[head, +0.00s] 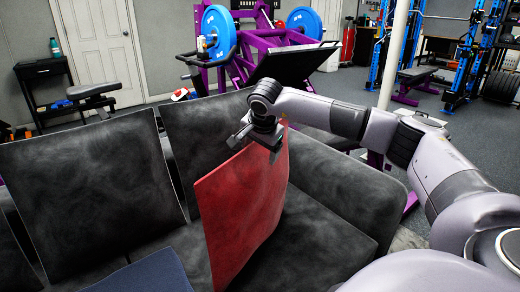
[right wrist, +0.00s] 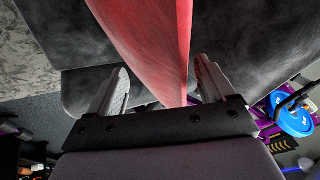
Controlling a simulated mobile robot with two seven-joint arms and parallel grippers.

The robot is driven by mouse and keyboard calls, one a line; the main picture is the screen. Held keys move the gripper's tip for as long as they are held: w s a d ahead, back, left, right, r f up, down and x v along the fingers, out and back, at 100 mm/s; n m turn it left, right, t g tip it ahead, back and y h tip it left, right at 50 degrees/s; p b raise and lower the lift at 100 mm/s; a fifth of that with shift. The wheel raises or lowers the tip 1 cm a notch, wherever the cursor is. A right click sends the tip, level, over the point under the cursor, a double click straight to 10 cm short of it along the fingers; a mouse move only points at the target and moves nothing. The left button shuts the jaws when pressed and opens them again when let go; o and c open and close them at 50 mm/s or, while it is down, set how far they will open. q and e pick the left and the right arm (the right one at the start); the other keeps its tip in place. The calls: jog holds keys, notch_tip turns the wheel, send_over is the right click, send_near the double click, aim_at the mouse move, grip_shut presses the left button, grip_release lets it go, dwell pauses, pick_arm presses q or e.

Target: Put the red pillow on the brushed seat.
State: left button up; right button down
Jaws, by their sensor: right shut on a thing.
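The red pillow (head: 245,205) hangs upright and slightly tilted over the dark grey brushed seat (head: 325,245) of the sofa. My right gripper (head: 262,140) is shut on the pillow's top edge. In the right wrist view the pillow (right wrist: 145,35) runs between the two fingers of the right gripper (right wrist: 160,88). The pillow's lower edge reaches down near the seat; I cannot tell whether it touches. The pillow hides part of the seat and backrest behind it. My left gripper is not in view.
A dark back cushion (head: 90,190) leans at the left, with a blue cushion (head: 150,275) in front. The sofa's right armrest (head: 350,190) stands beside the seat. Behind the sofa are a purple weight machine (head: 255,40) and a small black table (head: 45,75).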

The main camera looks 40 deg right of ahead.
grip_release()
jog(key=shift+r, duration=0.1)
